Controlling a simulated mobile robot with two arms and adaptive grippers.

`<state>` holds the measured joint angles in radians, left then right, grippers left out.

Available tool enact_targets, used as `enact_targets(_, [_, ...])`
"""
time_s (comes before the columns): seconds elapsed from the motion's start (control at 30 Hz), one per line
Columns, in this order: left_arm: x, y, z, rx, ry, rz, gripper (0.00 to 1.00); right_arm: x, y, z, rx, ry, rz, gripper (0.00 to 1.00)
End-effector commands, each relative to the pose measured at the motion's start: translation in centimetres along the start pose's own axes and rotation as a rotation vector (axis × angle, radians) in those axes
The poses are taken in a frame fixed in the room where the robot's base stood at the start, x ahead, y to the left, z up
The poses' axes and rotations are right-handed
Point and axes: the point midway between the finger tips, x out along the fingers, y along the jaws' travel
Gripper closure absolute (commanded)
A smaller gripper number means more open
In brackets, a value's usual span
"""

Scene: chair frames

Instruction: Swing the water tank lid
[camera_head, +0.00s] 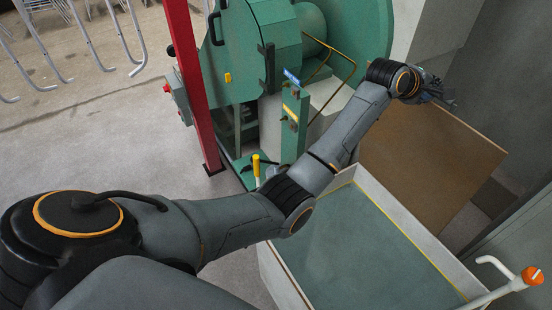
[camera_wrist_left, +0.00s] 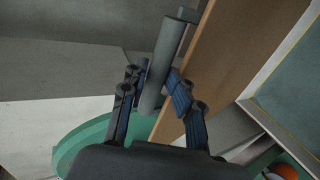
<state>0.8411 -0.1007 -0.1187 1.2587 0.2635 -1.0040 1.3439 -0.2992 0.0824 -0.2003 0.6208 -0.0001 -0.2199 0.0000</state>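The water tank (camera_head: 350,250) is an open box with pale walls and a teal inside at the lower right of the head view. Its brown lid (camera_head: 425,155) is raised and tilted at the far side of the opening. In the left wrist view the lid (camera_wrist_left: 225,65) runs diagonally just right of my fingers. My left gripper (camera_head: 440,92) is at the lid's upper edge, partly hidden by its wrist. In the wrist view the gripper (camera_wrist_left: 155,85) has its fingers on both sides of a grey cylindrical handle (camera_wrist_left: 172,45), apparently closed on it. My right gripper is out of view.
A green machine (camera_head: 265,40) with a yellow rail stands behind my left arm. A red post (camera_head: 190,80) is left of it. A white pipe with an orange cap (camera_head: 531,275) is at the tank's right. Grey walls close off the right. Open floor (camera_head: 100,140) lies left.

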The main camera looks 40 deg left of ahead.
Motion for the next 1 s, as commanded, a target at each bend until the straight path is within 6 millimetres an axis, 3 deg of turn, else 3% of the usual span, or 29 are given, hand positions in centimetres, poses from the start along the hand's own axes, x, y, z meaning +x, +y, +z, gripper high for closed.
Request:
enact_targets(0.03, [0.0, 0.1, 0.0, 0.0, 0.0, 0.003, 0.87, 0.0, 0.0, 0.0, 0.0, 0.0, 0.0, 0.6])
enact_targets(0.1, [0.0, 0.1, 0.0, 0.0, 0.0, 0.003, 1.0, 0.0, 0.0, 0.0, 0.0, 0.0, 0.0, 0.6])
enact_targets(0.57, [-0.3, -0.4, 0.0, 0.0, -0.001, 0.001, 1.0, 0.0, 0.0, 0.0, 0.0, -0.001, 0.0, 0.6])
enact_targets(1.0, [-3.6, -4.2, 0.1, -0.002, -0.002, -0.009, 1.0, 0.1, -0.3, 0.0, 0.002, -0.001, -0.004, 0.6])
